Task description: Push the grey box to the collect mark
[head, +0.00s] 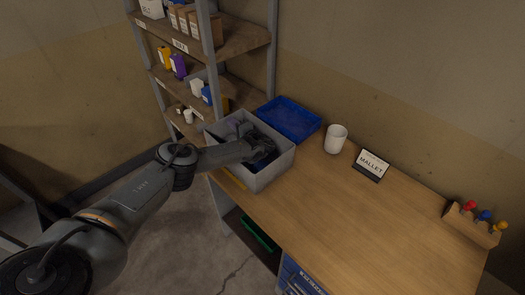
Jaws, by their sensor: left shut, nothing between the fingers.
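The grey box (266,178) stands open-topped at the left end of the wooden table, close to its edge. My left arm reaches in from the left over the box's near wall. My left gripper (265,150) is inside the box opening, low between the walls; it is shut with nothing held. Its fingertips are dark and small against the box interior, and whether they touch a wall cannot be told. No mark reading "collect" can be made out. My right gripper is not in view.
A blue tray (288,119) lies right behind the box. A white cup (336,139), a "MALLET" sign (373,164) and a wooden holder with coloured-handled tools (473,224) stand along the back. A loaded shelf (235,45) stands behind left. The table's middle and front (340,220) are clear.

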